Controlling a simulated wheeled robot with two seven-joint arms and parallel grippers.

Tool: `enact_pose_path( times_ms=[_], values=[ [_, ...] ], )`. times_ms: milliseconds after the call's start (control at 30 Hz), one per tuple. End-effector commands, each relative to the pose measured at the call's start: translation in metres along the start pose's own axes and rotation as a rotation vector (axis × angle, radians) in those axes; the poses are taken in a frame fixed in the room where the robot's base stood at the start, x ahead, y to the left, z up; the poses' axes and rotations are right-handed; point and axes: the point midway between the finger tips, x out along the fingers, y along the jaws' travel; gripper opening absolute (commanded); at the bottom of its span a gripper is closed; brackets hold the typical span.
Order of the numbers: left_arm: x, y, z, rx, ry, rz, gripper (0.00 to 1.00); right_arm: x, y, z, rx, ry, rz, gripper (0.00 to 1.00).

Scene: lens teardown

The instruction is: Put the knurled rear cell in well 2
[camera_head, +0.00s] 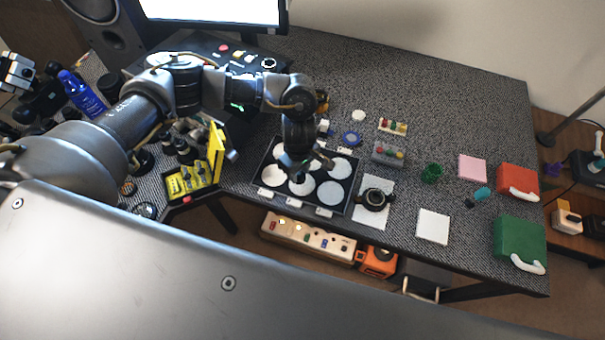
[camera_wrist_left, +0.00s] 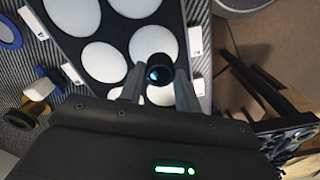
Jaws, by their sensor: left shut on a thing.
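My left gripper (camera_head: 299,174) hangs over the black tray (camera_head: 349,207) of round white wells. In the left wrist view the gripper (camera_wrist_left: 159,78) is shut on a small black round part with a bluish glass centre, which looks like the knurled rear cell (camera_wrist_left: 160,70). Its knurling cannot be made out. The cell is over the tray, beside a white well (camera_wrist_left: 152,42); whether it touches the tray cannot be told. Small white label tags stand along the tray's edges, but their numbers are too small to read. My right gripper is not in view.
A black lens body (camera_head: 375,198) stands on a white sheet right of the tray. A yellow open case (camera_head: 216,152) lies to the left.

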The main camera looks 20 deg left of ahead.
Motion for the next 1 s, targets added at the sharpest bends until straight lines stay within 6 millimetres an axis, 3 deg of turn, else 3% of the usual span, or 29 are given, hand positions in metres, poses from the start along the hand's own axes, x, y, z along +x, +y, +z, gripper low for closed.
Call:
enact_pose_path(
  times_ms=[267,533,1000],
  values=[
    [0.007,0.006,0.0,-0.001,0.0,0.0,0.0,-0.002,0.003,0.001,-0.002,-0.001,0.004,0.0],
    [0.04,0.011,-0.002,-0.002,-0.001,0.002,0.0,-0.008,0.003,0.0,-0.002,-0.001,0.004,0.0],
    [0.047,0.011,-0.002,0.0,0.0,0.003,0.0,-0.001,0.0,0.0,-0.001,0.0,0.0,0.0]
  ],
)
